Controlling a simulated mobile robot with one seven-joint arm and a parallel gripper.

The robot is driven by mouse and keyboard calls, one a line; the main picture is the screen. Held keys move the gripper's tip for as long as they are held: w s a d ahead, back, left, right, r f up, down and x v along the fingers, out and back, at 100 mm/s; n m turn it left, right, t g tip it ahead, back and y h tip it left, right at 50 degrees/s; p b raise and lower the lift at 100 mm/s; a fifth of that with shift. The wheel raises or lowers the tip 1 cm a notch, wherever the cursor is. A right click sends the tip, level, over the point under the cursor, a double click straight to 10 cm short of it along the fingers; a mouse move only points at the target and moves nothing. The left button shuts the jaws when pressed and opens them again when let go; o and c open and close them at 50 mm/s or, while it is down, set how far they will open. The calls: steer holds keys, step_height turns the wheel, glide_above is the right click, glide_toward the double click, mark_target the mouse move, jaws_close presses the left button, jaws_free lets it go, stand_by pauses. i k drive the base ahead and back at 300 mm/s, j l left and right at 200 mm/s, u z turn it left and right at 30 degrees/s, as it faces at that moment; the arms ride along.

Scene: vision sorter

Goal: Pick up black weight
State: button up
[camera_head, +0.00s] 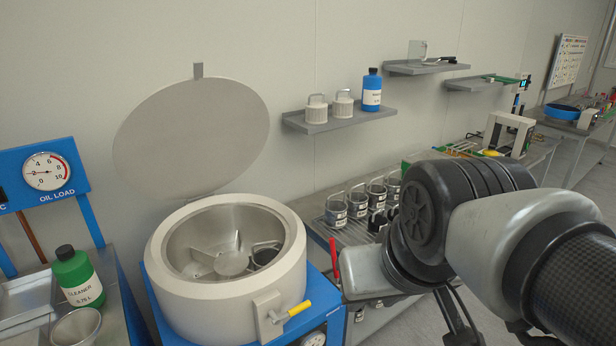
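Small black pieces (378,220) sit on the rack beside several labelled metal cups with handles (336,209). They may be black weights, but they are too small and too covered by my arm to tell. My arm comes in from the right and bends down in front of the rack. I cannot make out my gripper's fingertips in this view. Nothing is seen held.
An open round centrifuge (165,262) with its lid (192,138) raised stands at left centre, with a dark cup (264,252) inside. A wall shelf (340,122) holds two white containers and a blue bottle (372,90). A green bottle (77,277) stands at lower left.

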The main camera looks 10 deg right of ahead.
mark_target(393, 213)
steer(key=i+l+u, duration=0.1)
steer(key=l, duration=0.45)
steer(key=i+l+u, duration=0.15)
steer(key=l, duration=0.4)
steer(key=i+l+u, duration=0.1)
steer(key=l, duration=0.5)
steer(key=i+l+u, duration=0.15)
steer(key=l, duration=0.45)
steer(key=i+l+u, duration=0.1)
steer(key=l, duration=0.25)
steer(key=i+l+u, duration=0.1)
steer(key=l, duration=0.25)
steer(key=i+l+u, duration=0.1)
steer(key=i+l, duration=0.15)
steer(key=l, duration=0.15)
steer(key=i+l+u, duration=0.1)
steer(key=i+l, duration=0.45)
